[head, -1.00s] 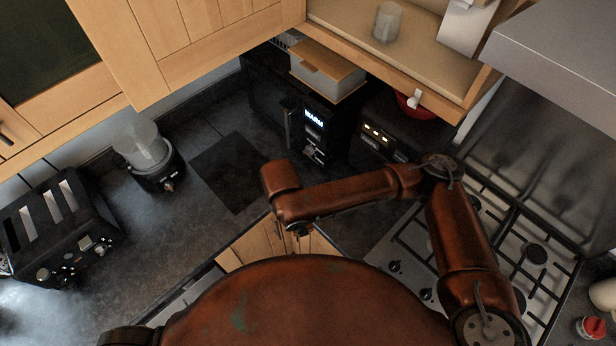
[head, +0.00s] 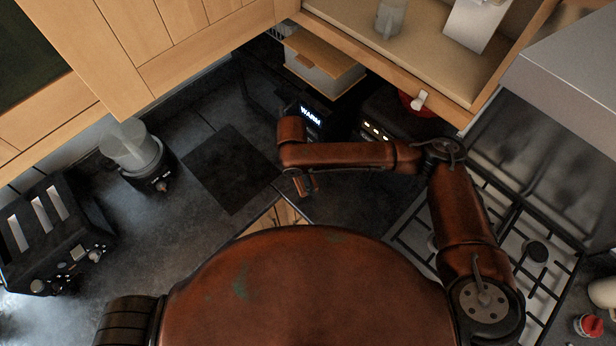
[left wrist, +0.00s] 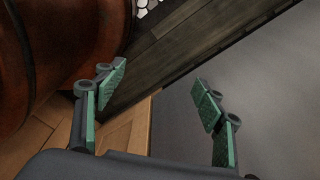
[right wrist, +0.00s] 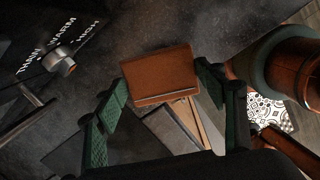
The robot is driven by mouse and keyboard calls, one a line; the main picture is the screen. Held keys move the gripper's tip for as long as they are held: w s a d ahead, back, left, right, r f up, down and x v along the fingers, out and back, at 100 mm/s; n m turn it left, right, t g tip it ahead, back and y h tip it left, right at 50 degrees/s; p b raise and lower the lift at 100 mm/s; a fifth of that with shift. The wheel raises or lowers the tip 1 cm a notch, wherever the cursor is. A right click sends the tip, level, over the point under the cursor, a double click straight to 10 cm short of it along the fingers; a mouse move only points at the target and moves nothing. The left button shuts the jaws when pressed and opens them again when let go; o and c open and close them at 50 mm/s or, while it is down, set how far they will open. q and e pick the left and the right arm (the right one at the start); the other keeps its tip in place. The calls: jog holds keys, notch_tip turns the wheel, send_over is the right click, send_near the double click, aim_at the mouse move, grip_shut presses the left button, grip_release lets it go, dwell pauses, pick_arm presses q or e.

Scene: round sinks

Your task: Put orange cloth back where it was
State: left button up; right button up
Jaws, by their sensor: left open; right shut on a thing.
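The orange cloth (right wrist: 160,76) shows in the right wrist view as a flat, brownish-orange folded piece between the fingers. My right gripper (right wrist: 163,92) is shut on it and holds it over the dark counter area. In the head view my right gripper (head: 303,184) is small and partly hidden by my arm, near the counter's inner corner; the cloth cannot be made out clearly there. My left gripper (left wrist: 160,93) is open and empty in the left wrist view, with a grey surface and wooden cabinet front beyond it.
A black microwave (head: 312,116) stands in the corner, with a lidded box (head: 322,68) on top. A toaster (head: 55,235) and a blender-like appliance (head: 135,155) stand on the left counter (head: 195,240). A gas hob (head: 535,275) lies right. An open shelf (head: 425,45) hangs above.

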jog(key=shift+w+d+f, duration=0.25)
jog(key=shift+w+f, duration=0.15)
jog(key=shift+f, duration=0.2)
jog(key=shift+w+d+f, duration=0.25)
jog(key=shift+w+f, duration=0.15)
jog(key=shift+f, duration=0.15)
jog(key=shift+w+f, duration=0.2)
jog(key=f, duration=0.3)
jog(key=shift+w+d+f, duration=0.1)
jog(key=shift+w+d, duration=0.05)
jog(key=shift+w, duration=0.05)
pick_arm(q)
jog(key=shift+w+r, duration=0.25)
jog(key=shift+w, duration=0.55)
pick_arm(e)
jog(key=shift+f, duration=0.3)
jog(key=o, duration=1.5)
pick_arm(q)
jog(key=shift+w, duration=0.25)
pick_arm(e)
jog(key=shift+o, duration=0.2)
pick_arm(q)
jog(key=shift+f, duration=0.3)
pick_arm(e)
jog(key=shift+s+a+r, duration=0.1)
jog(key=shift+a+r, duration=0.1)
jog(key=shift+r, duration=1.7)
jog(key=shift+s+a+r, duration=0.1)
jog(key=shift+a+r, duration=0.1)
jog(key=shift+r, duration=1.7)
